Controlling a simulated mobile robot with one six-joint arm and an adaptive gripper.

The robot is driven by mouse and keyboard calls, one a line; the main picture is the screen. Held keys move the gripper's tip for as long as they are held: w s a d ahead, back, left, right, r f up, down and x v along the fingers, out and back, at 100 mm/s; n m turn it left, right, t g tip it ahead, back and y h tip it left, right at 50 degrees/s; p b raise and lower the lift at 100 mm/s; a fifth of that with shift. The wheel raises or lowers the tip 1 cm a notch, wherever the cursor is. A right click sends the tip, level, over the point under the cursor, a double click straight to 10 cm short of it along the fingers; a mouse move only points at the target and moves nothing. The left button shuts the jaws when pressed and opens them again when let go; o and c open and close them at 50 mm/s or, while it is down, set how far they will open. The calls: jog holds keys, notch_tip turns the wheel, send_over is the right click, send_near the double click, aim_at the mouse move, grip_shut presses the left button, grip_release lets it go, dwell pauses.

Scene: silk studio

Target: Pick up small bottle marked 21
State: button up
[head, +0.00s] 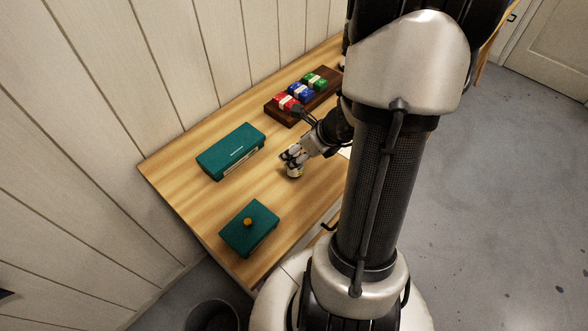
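A small pale bottle or jar (294,173) stands or hangs just below my gripper (291,157), near the middle of the wooden table in the head view. My gripper points down and left, with its fingertips at the top of this small thing. Fingers hide its upper part. I cannot tell whether the fingers are closed on it or only around it. Its marking is too small to read, so no 21 shows.
A long teal case (230,150) lies on the table (190,195) to the left. A dark tray (270,112) with red, blue and green packs lies behind. A dark bin (212,316) stands on the floor.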

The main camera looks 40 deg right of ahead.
jog(key=b+x, duration=0.3)
jog(key=x, duration=0.3)
jog(key=shift+w+a+f, duration=0.15)
jog(key=shift+w, duration=0.2)
jog(key=shift+c, duration=0.5)
jog(key=c, duration=1.1)
jog(key=shift+c, duration=0.2)
